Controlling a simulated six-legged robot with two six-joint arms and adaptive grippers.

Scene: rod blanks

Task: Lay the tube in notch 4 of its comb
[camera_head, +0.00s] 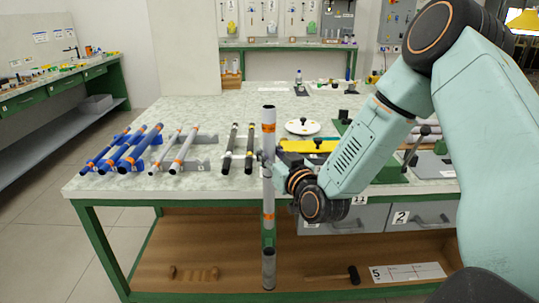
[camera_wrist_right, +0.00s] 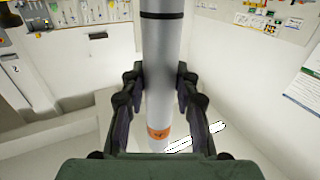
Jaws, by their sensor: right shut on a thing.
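A long silver-grey tube (camera_head: 268,204) with orange bands hangs upright in front of the workbench. My right gripper (camera_head: 270,160) is shut around its upper-middle part. In the right wrist view the tube (camera_wrist_right: 163,60) stands between the two dark fingers of the gripper (camera_wrist_right: 157,105), with a black ring above and an orange band below. A grey comb (camera_head: 206,138) on the bench holds two slimmer-looking grey tubes (camera_head: 183,150) with orange bands. Notch numbers are too small to read. My left gripper is out of view.
Blue tubes (camera_head: 138,149) lie on blue combs at the bench's left. Black rods (camera_head: 229,149) lie just left of the held tube.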

